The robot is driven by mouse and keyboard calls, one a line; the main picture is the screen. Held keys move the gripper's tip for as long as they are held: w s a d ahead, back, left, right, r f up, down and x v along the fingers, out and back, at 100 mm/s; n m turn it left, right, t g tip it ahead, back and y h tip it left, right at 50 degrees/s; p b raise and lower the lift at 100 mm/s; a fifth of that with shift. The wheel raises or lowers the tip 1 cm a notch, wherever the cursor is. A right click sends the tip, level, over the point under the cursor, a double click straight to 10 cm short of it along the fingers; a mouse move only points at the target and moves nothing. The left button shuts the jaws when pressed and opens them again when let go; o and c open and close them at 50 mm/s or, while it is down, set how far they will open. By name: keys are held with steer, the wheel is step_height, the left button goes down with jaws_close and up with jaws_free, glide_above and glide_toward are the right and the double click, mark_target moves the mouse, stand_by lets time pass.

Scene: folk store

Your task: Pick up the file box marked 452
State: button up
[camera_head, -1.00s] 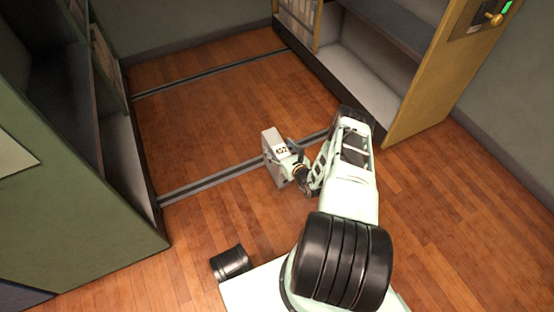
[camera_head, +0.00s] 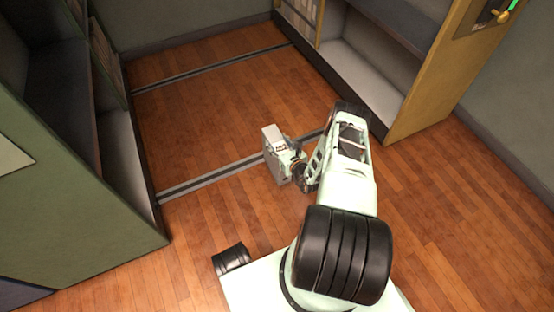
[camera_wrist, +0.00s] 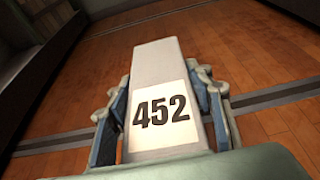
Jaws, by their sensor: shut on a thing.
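The file box marked 452 is a narrow grey-white box (camera_head: 271,148) near the middle of the head view, by the floor rail. In the wrist view the box (camera_wrist: 157,62) stands between the fingers, with its white label reading 452 facing the camera. My gripper (camera_wrist: 162,112) is shut on it, one blue-padded finger against each side. In the head view my gripper (camera_head: 291,164) covers part of the box's right side. Whether the box's bottom touches the floor is hard to tell.
A green shelf unit (camera_head: 60,215) stands at the left. A yellow-ended shelf unit (camera_head: 432,85) with files stands at the back right. Metal rails (camera_head: 205,179) cross the wooden floor between them. The floor aisle (camera_head: 200,125) beyond the box is clear.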

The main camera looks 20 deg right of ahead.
jaws_close()
steer(key=shift+w+r, duration=0.15)
steer(key=shift+r, duration=0.15)
